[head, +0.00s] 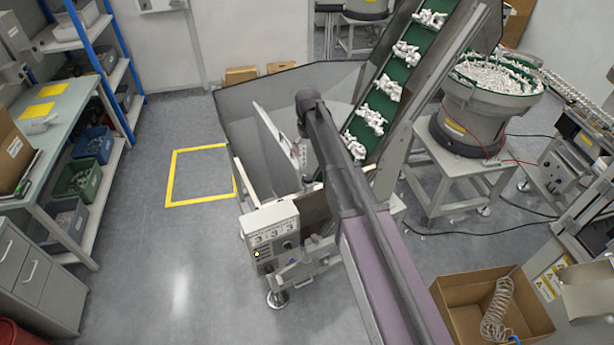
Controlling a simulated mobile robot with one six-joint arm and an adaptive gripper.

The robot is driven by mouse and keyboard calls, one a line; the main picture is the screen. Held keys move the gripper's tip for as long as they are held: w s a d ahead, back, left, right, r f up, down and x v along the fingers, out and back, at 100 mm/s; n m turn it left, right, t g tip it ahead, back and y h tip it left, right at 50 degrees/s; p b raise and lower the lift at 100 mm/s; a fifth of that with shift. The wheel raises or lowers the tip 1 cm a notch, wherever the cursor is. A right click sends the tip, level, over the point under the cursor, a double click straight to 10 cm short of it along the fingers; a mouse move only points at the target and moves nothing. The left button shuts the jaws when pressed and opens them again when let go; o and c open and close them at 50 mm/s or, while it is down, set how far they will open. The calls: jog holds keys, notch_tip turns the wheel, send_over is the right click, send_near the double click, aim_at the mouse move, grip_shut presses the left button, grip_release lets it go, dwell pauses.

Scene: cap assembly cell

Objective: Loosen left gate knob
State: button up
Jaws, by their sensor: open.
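A grey metal hopper (238,110) stands in the middle of the head view, open at the top. A pale upright plate (272,135) stands tilted inside it, and it may be the gate. Small fittings show near the plate's right edge, too small to tell whether one is the left gate knob. My dark arm reaches up from the bottom right and bends over the hopper. It covers the hopper's right part. I cannot make out my gripper; it seems hidden behind the arm.
A control box (270,232) with dials is on the hopper's front. A green inclined conveyor (385,90) carrying white parts rises at the hopper's right. An open cardboard box (455,300) stands at lower right. The floor at left, around the yellow square (170,178), is clear.

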aim_at(308, 177)
jog(key=shift+f, duration=0.15)
notch_tip(308, 177, down, 13)
jog(key=b, duration=1.3)
jog(key=shift+f+b, duration=0.2)
jog(key=shift+b, duration=0.1)
jog(key=c, duration=1.1)
jog(key=shift+a, duration=0.1)
jog(key=shift+c, duration=0.2)
